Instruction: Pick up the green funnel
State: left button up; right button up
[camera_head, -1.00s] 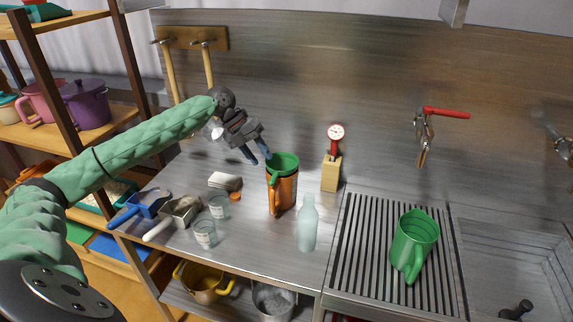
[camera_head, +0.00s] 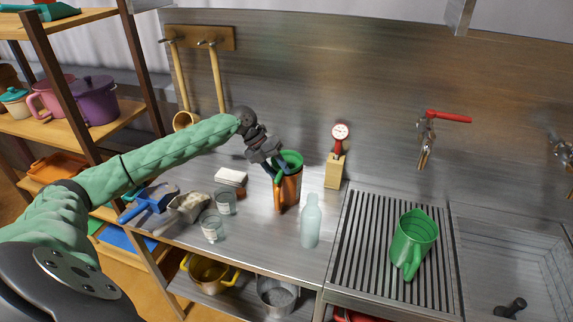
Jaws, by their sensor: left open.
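The green funnel (camera_head: 292,157) sits in the mouth of an orange jug (camera_head: 289,190) on the steel counter. Only its rim and upper part show. My left gripper (camera_head: 278,172) is at the funnel's left side, its blue-grey fingers pointing down at the rim. The fingers are open and overlap the funnel in the picture; I cannot tell whether they touch it. My right gripper is not in view.
A frosted bottle (camera_head: 310,222) stands just right of the jug. A dial gauge on a wooden block (camera_head: 334,172) is behind it. Two glass jars (camera_head: 213,228), scoops (camera_head: 188,206) and a white stack (camera_head: 230,176) are at left.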

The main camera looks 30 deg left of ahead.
pick_arm(q)
jog(key=shift+d+f, duration=0.15)
grip_shut()
dwell(0.4)
